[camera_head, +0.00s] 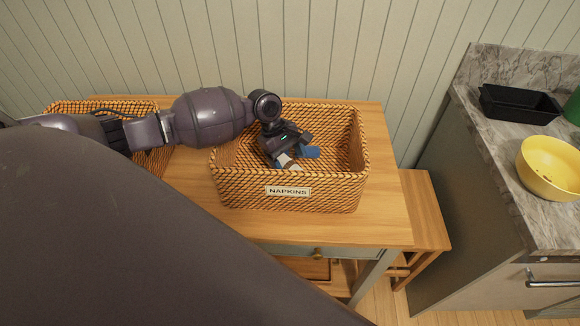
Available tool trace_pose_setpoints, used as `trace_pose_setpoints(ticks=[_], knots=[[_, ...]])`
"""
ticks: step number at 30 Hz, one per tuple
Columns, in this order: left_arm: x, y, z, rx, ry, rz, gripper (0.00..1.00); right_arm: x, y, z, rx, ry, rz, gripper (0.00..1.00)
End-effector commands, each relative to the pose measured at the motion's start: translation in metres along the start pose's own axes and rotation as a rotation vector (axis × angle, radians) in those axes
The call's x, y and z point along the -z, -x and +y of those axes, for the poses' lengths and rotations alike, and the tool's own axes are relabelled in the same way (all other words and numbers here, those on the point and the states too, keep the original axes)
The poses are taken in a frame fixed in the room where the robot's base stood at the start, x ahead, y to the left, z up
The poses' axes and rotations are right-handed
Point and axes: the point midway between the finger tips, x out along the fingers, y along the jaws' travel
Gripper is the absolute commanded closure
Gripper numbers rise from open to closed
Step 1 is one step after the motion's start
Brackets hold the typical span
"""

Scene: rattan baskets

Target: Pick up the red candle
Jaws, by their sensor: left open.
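My left gripper (292,152) points down into the right rattan basket (290,189), which bears a label reading NAPKINS. Its jaws are open. Small blue and whitish patches show at the fingers; I cannot tell whether they are finger parts or things in the basket. I do not make out a red candle in this view. The gripper and the basket's front wall hide part of the basket's inside. My right gripper is not in view.
The basket stands on a wooden table (384,215). A second rattan basket (150,163) is at the left, partly behind my arm. At the right, a marble counter (495,150) holds a black tray (520,104) and a yellow bowl (550,168). A panelled wall stands behind.

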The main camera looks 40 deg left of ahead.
Motion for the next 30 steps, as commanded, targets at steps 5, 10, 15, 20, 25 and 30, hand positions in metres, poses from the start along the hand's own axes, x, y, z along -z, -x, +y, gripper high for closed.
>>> trace_pose_setpoints(ticks=[5, 10, 15, 20, 25, 30], knots=[[0.002, -0.023, 0.001, 0.002, 0.0, -0.001, 0.27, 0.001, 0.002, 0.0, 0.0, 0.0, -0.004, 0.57], [0.003, -0.042, 0.001, 0.0, 0.0, -0.001, 0.27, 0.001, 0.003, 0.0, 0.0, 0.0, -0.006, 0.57], [0.003, -0.048, 0.001, -0.001, -0.002, 0.0, 0.27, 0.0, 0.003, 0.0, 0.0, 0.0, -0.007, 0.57], [0.003, -0.048, 0.001, -0.001, -0.002, 0.0, 0.27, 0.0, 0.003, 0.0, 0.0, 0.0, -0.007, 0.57], [0.003, -0.048, 0.001, -0.001, -0.002, 0.0, 0.53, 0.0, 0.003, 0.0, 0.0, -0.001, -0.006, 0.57], [0.003, -0.048, 0.001, -0.001, -0.002, 0.0, 0.79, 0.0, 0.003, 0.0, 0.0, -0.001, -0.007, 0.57]])
